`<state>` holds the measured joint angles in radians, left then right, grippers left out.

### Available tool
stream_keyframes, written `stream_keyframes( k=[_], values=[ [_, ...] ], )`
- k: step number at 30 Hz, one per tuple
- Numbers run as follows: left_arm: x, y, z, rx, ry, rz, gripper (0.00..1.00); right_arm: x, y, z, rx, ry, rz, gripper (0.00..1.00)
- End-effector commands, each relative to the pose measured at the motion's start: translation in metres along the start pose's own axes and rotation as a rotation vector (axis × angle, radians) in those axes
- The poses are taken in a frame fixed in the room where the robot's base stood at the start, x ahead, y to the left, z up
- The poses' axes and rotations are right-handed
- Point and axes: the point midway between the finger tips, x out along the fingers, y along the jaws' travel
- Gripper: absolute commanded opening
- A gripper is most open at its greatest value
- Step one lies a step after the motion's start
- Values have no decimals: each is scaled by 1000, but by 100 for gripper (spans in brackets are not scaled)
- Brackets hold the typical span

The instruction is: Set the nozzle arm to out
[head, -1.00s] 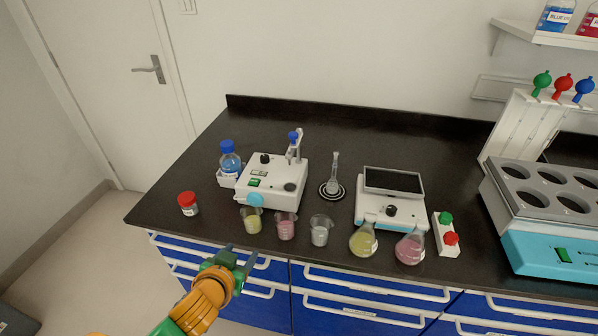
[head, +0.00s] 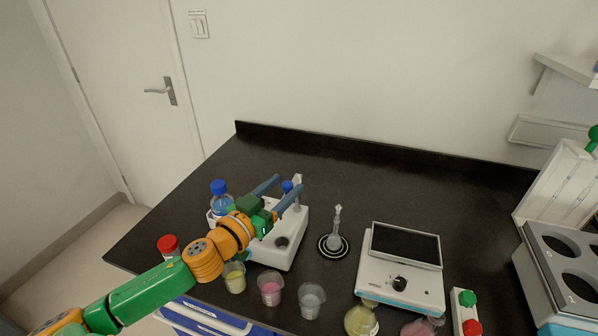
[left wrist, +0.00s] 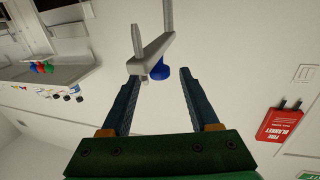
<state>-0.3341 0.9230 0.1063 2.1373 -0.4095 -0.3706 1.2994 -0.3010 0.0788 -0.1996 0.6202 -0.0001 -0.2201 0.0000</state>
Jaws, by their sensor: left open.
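The white distiller body (head: 290,246) stands on the black counter, partly covered by my left arm. Its pale upright post (head: 298,202) rises at the back right, with a blue knob (head: 287,186) near its top. In the left wrist view the grey nozzle arm (left wrist: 152,54) and blue knob (left wrist: 159,71) appear between and beyond my fingertips. My left gripper (head: 290,183) is open over the distiller, its two blue-grey fingers on either side of the knob. It also shows open in the left wrist view (left wrist: 160,72). I cannot tell whether a finger touches anything. My right gripper is not in view.
A blue-capped bottle (head: 220,200) stands left of the distiller and a red-capped jar (head: 168,245) at the front left. Beakers (head: 270,288) line the front. A flask (head: 336,232) and a scale (head: 402,275) stand to the right. The counter behind is clear.

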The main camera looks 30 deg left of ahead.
Motion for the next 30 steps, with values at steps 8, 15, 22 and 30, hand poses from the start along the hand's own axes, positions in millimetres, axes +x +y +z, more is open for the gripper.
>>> stream_keyframes(
  k=[8,15,22,30],
  values=[
    [38,-1,-2,0,1,-4,61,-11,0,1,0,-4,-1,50],
    [50,0,-1,0,0,-2,61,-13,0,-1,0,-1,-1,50],
    [51,0,0,1,-1,-1,59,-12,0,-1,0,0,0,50],
    [50,0,0,1,-1,-2,0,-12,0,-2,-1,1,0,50]
  ],
)
